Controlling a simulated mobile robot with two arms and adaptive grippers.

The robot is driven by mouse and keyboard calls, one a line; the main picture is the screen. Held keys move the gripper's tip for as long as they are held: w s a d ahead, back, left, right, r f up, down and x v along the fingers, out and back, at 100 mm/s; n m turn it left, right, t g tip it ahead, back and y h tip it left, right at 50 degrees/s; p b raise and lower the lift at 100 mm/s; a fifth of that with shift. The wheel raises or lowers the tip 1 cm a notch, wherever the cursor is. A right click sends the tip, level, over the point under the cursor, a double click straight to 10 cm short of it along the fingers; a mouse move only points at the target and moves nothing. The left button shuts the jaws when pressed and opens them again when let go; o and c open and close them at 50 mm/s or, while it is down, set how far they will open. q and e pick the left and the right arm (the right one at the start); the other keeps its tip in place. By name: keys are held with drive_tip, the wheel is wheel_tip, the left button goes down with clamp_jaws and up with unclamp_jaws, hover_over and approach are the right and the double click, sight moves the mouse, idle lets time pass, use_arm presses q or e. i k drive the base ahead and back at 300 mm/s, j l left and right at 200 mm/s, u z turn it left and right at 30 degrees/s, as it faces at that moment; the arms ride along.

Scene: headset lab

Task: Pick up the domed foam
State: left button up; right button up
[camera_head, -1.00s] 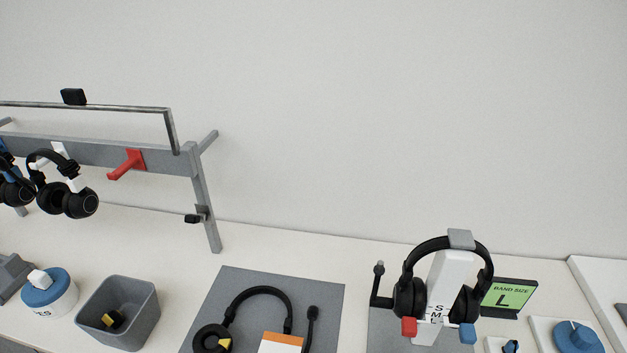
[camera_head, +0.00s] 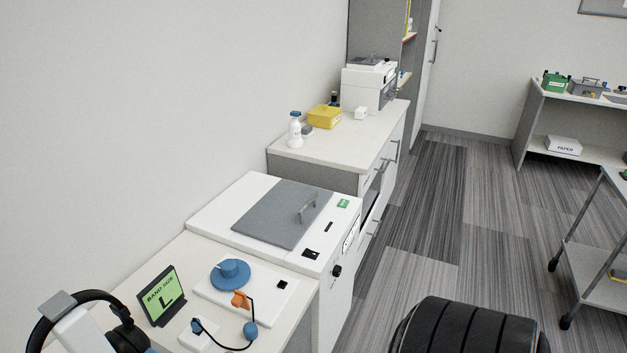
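I cannot make out a thing that is clearly the domed foam in the head view. A blue rounded piece with a raised middle (camera_head: 230,272) sits on a white plate on the near bench, but I cannot tell what it is made of. A black headset (camera_head: 124,335) on a white stand is partly cut off at the lower left. Neither of my grippers is in view.
A green "BAND SIZE L" sign (camera_head: 161,295) stands near the headset. A white box unit with a grey lid (camera_head: 270,212) adjoins the bench. Beyond are a counter with a yellow box (camera_head: 324,116) and a white machine (camera_head: 367,85). Open floor (camera_head: 440,200) lies right; a cart (camera_head: 603,255) stands there.

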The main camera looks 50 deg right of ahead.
sight(249, 329)
drive_tip(key=z, duration=1.15)
drive_tip(key=u, duration=1.4)
drive_tip(key=z, duration=1.4)
drive_tip(key=k, duration=0.05)
